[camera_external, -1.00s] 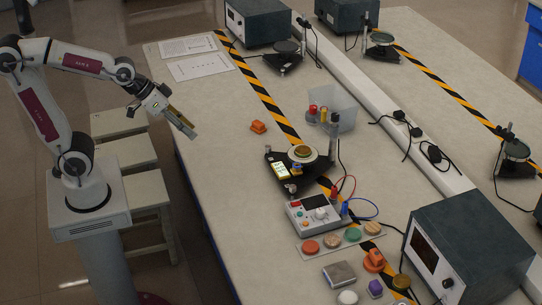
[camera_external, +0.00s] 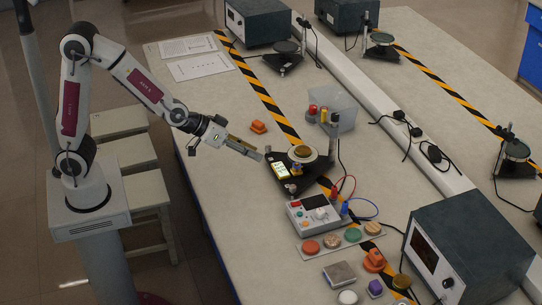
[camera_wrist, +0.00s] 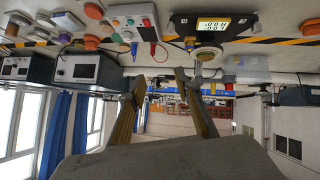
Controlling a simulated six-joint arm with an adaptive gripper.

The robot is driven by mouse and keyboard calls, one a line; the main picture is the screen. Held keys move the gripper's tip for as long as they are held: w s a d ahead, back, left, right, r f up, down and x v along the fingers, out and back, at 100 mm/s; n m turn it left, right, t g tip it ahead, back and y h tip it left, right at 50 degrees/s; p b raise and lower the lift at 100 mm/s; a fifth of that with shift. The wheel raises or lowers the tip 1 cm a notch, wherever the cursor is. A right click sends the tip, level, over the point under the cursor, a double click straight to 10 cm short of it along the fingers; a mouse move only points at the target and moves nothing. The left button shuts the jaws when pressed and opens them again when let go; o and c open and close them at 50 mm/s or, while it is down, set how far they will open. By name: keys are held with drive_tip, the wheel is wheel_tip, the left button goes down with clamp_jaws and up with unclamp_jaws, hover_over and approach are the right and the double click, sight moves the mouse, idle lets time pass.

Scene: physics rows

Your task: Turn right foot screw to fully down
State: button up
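The black three-cornered instrument base (camera_external: 318,172) stands on the bench with a round brass-coloured disc (camera_external: 303,152) on top. A lit display (camera_external: 279,171) lies on its left part and reads numbers in the wrist view (camera_wrist: 213,25). A small knob-like foot (camera_external: 291,188) shows at the base's near corner; which foot is the right foot screw I cannot tell. My gripper (camera_external: 261,155) is just left of the base, slightly above bench level. In the wrist view my gripper (camera_wrist: 159,80) has its two fingers apart with nothing between them.
A control box (camera_external: 314,213) with red and blue leads stands near the base. Coloured discs (camera_external: 332,241) lie in front of it. A clear bin (camera_external: 334,105) stands behind the base. An orange part (camera_external: 258,126) lies to the left. The bench's left front is clear.

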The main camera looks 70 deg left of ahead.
drive_tip(key=w+d+f+t+y, duration=0.1)
drive_tip(key=w+d+f+y, duration=0.1)
drive_tip(key=w+f, duration=0.4)
drive_tip(key=n+t+y, duration=0.1)
drive_tip(key=t+y, duration=0.1)
drive_tip(key=y, duration=0.1)
approach(290, 187)
drive_tip(key=shift+w+a+f, duration=0.15)
drive_tip(key=shift+w+f, duration=0.05)
drive_tip(key=shift+w, duration=0.35)
drive_tip(key=shift+w, duration=0.15)
drive_tip(key=shift+x, duration=3.8)
clamp_jaws()
